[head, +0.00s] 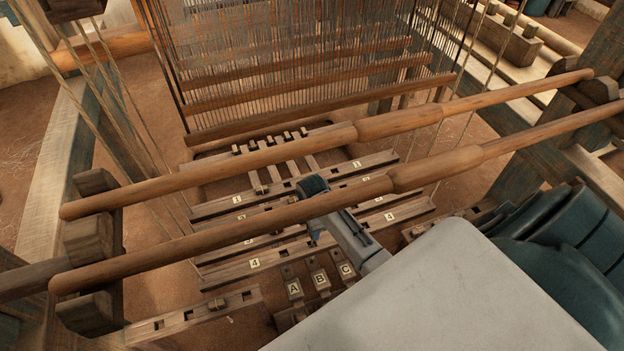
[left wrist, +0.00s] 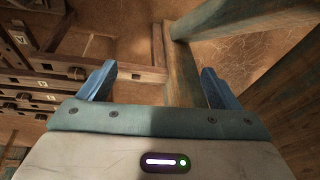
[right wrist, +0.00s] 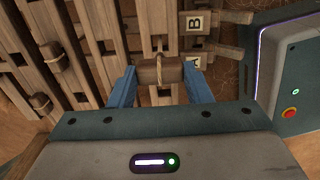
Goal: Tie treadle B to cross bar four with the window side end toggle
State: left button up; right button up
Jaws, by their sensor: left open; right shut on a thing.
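Treadle B (head: 320,280) lies between treadles A (head: 294,288) and C (head: 346,271) in the head view. Cross bar four (head: 215,277) is the nearest of the numbered bars. In the right wrist view, my right gripper (right wrist: 160,88) is shut on a short wooden toggle (right wrist: 146,72) with a cord loop around it. The toggle is over slotted wooden bars, near the B label (right wrist: 195,23) and A label (right wrist: 195,62); whether it touches wood I cannot tell. My left gripper (left wrist: 157,85) is open and empty, with a wooden post and floor beyond it.
Two long round rails (head: 270,165) (head: 280,213) cross above the numbered bars and hide parts of them. A slotted wooden rail (head: 190,316) lies at the front left. Other toggles (right wrist: 47,60) with cords sit on bars in the right wrist view. Bare floor shows at the left.

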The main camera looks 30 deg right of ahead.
jog(key=shift+f+b, duration=1.55)
jog(key=shift+f, duration=0.15)
pick_arm(q)
jog(key=shift+w+d+r+t+h+b, duration=0.2)
jog(key=shift+d+r+t+h+b, duration=0.05)
jog(key=shift+d+t, duration=0.4)
jog(key=shift+w+d+r+t+h+b, duration=0.2)
jog(key=shift+d+r+t+h+b, duration=0.1)
jog(key=shift+d+t, duration=0.25)
jog(key=shift+w+d+r+t+h+b, duration=0.25)
jog(key=shift+d+t, duration=0.3)
jog(key=shift+t, duration=0.15)
pick_arm(e)
jog(key=shift+f, duration=2.05)
jog(key=o, duration=1)
jog(key=shift+o, duration=0.2)
pick_arm(q)
jog(key=s+a+r+g+y+p, duration=0.1)
jog(key=s+a+r+g+p, duration=0.1)
jog(key=shift+r+p, duration=0.2)
jog(key=shift+p, duration=0.1)
pick_arm(e)
notch_tip(320, 180, up, 11)
jog(key=shift+f, duration=0.1)
